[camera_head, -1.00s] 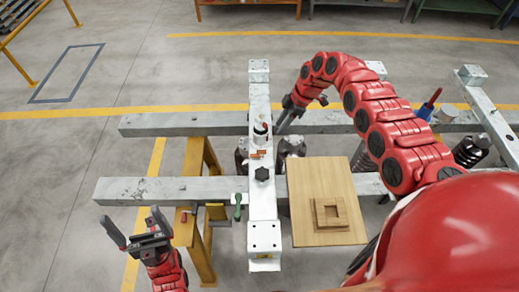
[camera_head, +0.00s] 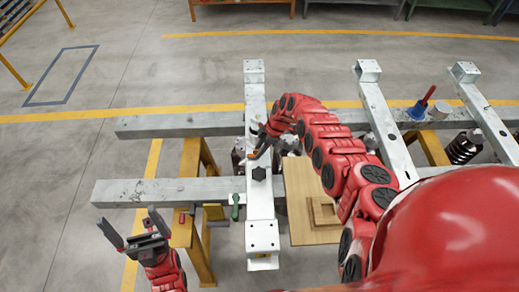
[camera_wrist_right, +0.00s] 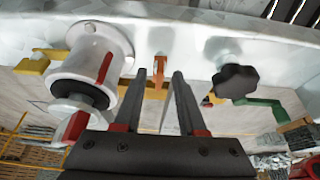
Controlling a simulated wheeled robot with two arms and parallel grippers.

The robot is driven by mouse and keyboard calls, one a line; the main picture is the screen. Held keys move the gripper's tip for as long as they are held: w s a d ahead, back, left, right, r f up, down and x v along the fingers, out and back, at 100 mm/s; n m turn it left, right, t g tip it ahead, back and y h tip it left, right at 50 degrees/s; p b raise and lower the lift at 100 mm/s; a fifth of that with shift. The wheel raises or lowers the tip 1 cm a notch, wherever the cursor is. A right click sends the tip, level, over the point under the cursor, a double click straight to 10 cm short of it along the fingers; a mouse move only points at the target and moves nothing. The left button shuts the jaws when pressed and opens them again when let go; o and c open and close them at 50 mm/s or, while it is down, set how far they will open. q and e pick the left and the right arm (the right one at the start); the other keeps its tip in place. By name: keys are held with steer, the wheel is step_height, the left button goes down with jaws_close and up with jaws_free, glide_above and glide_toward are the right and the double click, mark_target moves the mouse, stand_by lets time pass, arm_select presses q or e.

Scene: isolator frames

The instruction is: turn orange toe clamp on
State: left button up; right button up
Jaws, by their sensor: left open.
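The orange toe clamp (camera_wrist_right: 160,66) is an upright orange piece on the white beam, with an orange-yellow part below it in the right wrist view. In the head view a small orange piece (camera_head: 256,155) shows on the beam by my right gripper. My right gripper (camera_wrist_right: 168,72) is open, with the orange piece beyond its fingertips and slightly left of their middle; I cannot tell whether they touch. In the head view this gripper is mostly hidden by its arm. My left gripper (camera_head: 131,225) is open and empty at lower left, away from the beam.
A white cylinder (camera_wrist_right: 85,55) with a red lever stands left of the right fingers; a black knob (camera_wrist_right: 235,82) and green handle (camera_wrist_right: 270,105) lie right. The white beam (camera_head: 261,205) crosses long grey beams. A wooden board (camera_head: 298,190) lies right of it.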

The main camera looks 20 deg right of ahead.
jaws_close()
stand_by(0.4)
